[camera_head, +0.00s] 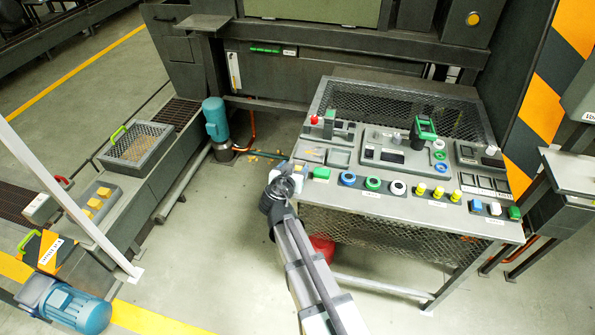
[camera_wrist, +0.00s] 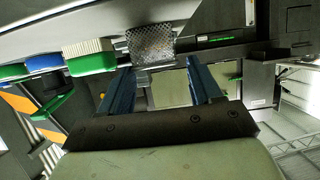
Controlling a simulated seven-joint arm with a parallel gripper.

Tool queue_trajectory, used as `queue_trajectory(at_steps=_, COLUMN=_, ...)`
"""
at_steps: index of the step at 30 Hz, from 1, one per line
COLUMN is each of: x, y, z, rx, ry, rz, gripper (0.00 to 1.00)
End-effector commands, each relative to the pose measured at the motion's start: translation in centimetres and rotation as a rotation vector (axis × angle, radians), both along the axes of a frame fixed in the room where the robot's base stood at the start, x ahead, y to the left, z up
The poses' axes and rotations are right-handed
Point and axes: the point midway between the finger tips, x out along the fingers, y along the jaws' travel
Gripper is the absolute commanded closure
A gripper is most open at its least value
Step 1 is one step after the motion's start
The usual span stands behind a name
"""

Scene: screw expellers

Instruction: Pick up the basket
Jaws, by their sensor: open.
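The basket (camera_head: 139,146) looks like a shallow grey tray with a mesh-like inside and a green handle at its upper left. It sits on the long grey machine bed at the left of the head view. My gripper (camera_head: 287,177) is well to the right of it, by the left edge of the control bench, with its fingers too small to make out there. In the wrist view my gripper (camera_wrist: 165,76) shows two blue fingers spread apart with nothing held between them. I cannot make out the basket in the wrist view.
The control bench (camera_head: 345,201) with several coloured buttons stands right of my gripper. A blue-green motor (camera_head: 215,119) stands between basket and bench. A thin white post (camera_head: 62,195) crosses the left side. A blue motor (camera_head: 75,307) lies at lower left. Open floor (camera_head: 205,240) lies left of my arm.

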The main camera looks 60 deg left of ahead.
Motion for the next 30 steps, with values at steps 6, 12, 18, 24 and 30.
queue_trajectory(at_steps=6, x=0.8, y=0.7, z=-0.5, rx=-0.001, ry=-0.001, rz=-0.001, gripper=0.36)
queue_trajectory(at_steps=12, x=2.5, y=2.1, z=-1.8, rx=-0.002, ry=0.000, rz=-0.001, gripper=0.36)
queue_trajectory(at_steps=18, x=3.8, y=3.3, z=-2.5, rx=-0.001, ry=-0.001, rz=-0.001, gripper=0.36)
queue_trajectory(at_steps=24, x=3.8, y=3.2, z=-2.5, rx=-0.001, ry=-0.001, rz=-0.001, gripper=0.36)
queue_trajectory(at_steps=30, x=3.8, y=3.2, z=-2.5, rx=-0.001, ry=-0.001, rz=-0.001, gripper=0.52)
